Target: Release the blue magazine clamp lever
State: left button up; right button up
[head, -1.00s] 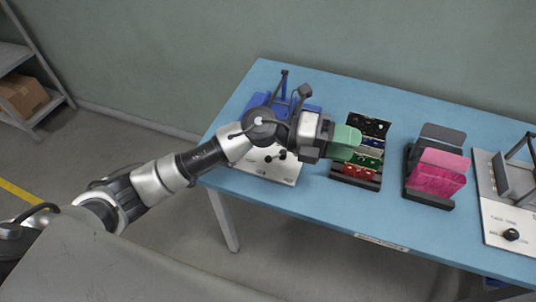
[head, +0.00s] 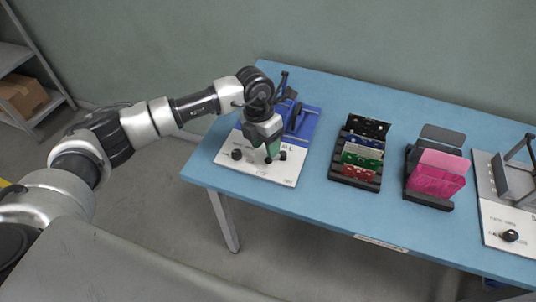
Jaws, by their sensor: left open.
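The blue magazine fixture (head: 312,112) stands at the left end of the table, partly hidden behind my left arm. It has a blue back part, dark upright bars and a white front panel (head: 270,178). One black knob (head: 237,154) shows at the panel's left and another dark knob (head: 282,155) at its right. Which dark part is the clamp lever is hard to tell. My left gripper (head: 271,157) points down over the white panel, its green fingers close beside the right knob. It is open and holds nothing visible; contact with the knob cannot be judged. My right gripper is out of view.
A black rack (head: 354,182) with several coloured cards stands right of the fixture, then a black holder (head: 428,199) with pink sheets. A grey-white fixture (head: 512,222) with a knob is at the right edge. The blue table (head: 320,215) is clear in front.

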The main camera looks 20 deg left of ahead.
aim_at(275, 158)
pick_arm(q)
jog(key=shift+s+d+f, duration=0.1)
jog(key=shift+d+f, duration=0.15)
jog(key=shift+f, duration=0.9)
jog(key=shift+s+d+f, duration=0.1)
jog(key=shift+d+f, duration=0.1)
jog(key=shift+f, duration=0.95)
jog(key=shift+c, duration=0.2)
grip_shut()
